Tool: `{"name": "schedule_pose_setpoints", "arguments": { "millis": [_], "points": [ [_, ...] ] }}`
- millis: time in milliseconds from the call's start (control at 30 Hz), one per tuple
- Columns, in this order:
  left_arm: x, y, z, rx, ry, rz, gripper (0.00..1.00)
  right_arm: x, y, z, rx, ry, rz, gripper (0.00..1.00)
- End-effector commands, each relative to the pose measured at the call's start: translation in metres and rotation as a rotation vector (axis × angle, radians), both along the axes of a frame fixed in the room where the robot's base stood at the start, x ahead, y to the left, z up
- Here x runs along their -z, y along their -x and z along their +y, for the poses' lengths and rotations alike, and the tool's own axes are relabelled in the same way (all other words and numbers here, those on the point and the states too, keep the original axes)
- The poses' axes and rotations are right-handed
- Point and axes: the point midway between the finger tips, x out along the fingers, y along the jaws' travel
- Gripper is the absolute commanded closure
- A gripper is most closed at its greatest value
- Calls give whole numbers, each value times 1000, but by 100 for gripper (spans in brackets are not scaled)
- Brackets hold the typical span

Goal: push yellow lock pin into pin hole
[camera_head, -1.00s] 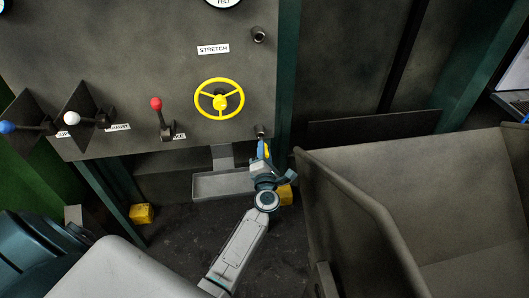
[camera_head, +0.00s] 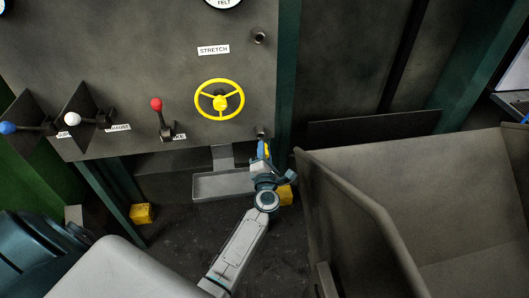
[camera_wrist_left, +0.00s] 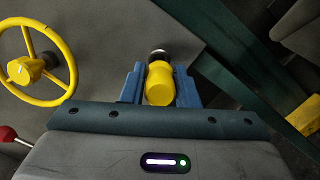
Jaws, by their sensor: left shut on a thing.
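The yellow lock pin (camera_wrist_left: 159,84) sits between the blue fingers of my left gripper (camera_wrist_left: 160,92), which is shut on it. In the head view the left gripper (camera_head: 263,152) is just below the dark pin hole collar (camera_head: 261,132) near the panel's lower right corner, and only a little yellow of the pin shows. In the left wrist view the pin's far end lines up with the round collar (camera_wrist_left: 158,54) and meets or nearly meets it. I cannot tell how deep the pin is in the hole. My right gripper is not in view.
A yellow handwheel (camera_head: 219,99) and a red-knobbed lever (camera_head: 157,104) stand out from the panel to the left. A second collar (camera_head: 259,36) is higher up. A grey tray (camera_head: 222,187) is below the panel. A large dark bin (camera_head: 375,215) stands close on the right.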

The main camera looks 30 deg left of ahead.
Motion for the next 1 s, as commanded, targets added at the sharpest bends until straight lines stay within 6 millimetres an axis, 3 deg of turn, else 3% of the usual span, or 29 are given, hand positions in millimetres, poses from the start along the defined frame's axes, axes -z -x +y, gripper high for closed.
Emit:
{"name": "schedule_pose_setpoints", "arguments": {
  "millis": [1000],
  "points": [
    [-1, -18, 14, 0, -1, -1, 100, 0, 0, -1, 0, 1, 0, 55]
  ]
}}
